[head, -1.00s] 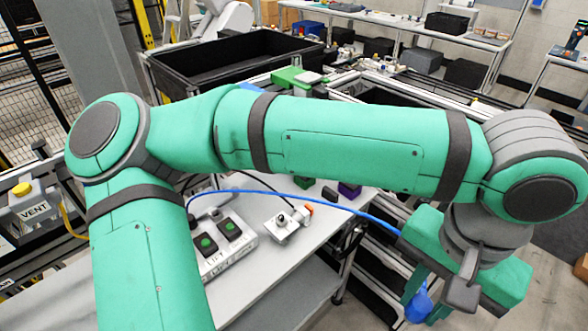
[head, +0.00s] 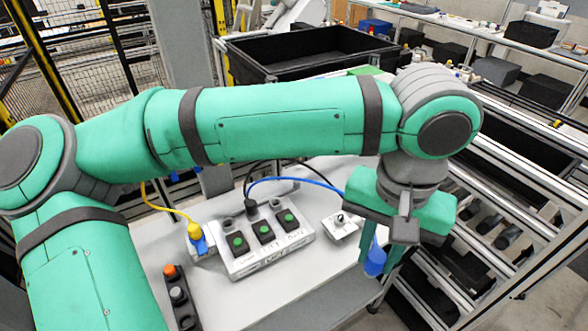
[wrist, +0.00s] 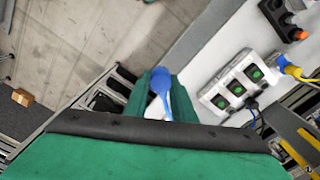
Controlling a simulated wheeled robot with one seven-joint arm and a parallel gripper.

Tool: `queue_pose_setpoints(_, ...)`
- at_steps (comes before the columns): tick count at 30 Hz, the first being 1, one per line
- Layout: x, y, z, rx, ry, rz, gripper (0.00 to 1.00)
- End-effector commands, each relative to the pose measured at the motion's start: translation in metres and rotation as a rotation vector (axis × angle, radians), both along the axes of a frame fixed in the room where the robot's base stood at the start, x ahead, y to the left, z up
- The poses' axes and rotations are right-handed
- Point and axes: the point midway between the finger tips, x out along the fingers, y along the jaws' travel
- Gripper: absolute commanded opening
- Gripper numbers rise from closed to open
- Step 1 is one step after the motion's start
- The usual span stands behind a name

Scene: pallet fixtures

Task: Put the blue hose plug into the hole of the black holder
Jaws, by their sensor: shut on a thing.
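My gripper (head: 382,250) is shut on the blue hose plug (head: 375,262), in front of the bench's right end in the head view. The plug also shows between the fingers in the wrist view (wrist: 160,82). Its blue hose (head: 290,180) arcs left to the white button box. A long black holder (head: 184,312) lies on the bench at lower left, well apart from the plug. An orange piece and a grey piece stand on it. It shows at the top right in the wrist view (wrist: 276,14). I cannot make out its free hole.
A white box (head: 270,258) with green buttons stands on the bench (head: 290,305) between holder and gripper. A yellow-and-blue connector (head: 196,238) is at its left, a small white fixture (head: 340,226) at its right. A black bin (head: 300,52) stands behind.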

Motion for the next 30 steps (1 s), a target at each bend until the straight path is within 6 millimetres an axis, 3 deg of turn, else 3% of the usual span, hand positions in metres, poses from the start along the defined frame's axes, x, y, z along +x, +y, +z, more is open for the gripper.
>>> queue_pose_setpoints(5, 0.077, 0.017, 0.007, -0.023, 0.004, 0.253, 0.01)
queue_pose_setpoints(9, 0.134, 0.046, 0.005, -0.018, 0.006, 0.452, 0.01)
queue_pose_setpoints(15, 0.184, 0.087, -0.002, 0.002, 0.009, 0.654, 0.01)
queue_pose_setpoints(21, 0.198, 0.104, -0.005, 0.012, 0.009, 0.723, 0.01)
queue_pose_setpoints(30, 0.186, 0.119, -0.006, 0.013, 0.01, 0.744, 0.01)
